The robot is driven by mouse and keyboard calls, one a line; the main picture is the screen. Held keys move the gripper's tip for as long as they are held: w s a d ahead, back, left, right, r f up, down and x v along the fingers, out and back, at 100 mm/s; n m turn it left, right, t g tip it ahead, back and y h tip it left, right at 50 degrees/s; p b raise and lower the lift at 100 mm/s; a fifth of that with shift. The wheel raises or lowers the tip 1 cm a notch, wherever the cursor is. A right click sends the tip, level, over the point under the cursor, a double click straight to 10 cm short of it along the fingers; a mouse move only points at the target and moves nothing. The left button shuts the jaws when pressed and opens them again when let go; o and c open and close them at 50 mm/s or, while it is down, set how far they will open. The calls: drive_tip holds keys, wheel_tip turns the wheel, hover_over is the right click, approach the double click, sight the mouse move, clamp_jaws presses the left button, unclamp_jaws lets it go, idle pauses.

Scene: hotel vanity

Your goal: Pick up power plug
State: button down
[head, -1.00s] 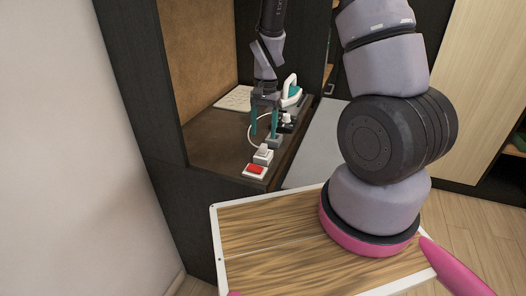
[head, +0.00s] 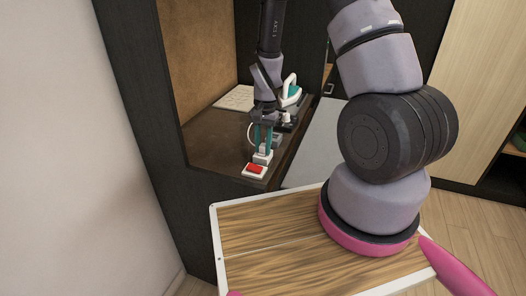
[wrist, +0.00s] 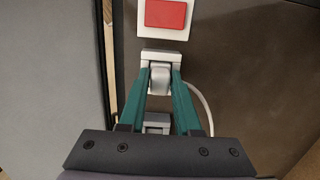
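The white power plug (wrist: 160,80) sits at a white socket block (wrist: 161,56) in the wrist view. A white cord (wrist: 207,107) curves away to its right. My gripper (wrist: 161,72) has its two teal fingers on either side of the plug, and they appear to touch it. In the head view, my gripper (head: 264,149) reaches down to the socket on the vanity top, and its fingers partly hide the plug. The plug still appears to be at the socket.
A red switch on a white base (head: 255,170) lies just in front of the socket. A grey block (wrist: 157,122) is behind the plug. A teal and white iron (head: 290,92) stands farther back, near a white perforated panel (head: 236,98). The brown top (head: 205,140) is clear at left.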

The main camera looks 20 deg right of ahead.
sight(263, 144)
drive_tip(key=shift+r, duration=0.1)
wheel_tip(263, 144, up, 14)
idle(1.1)
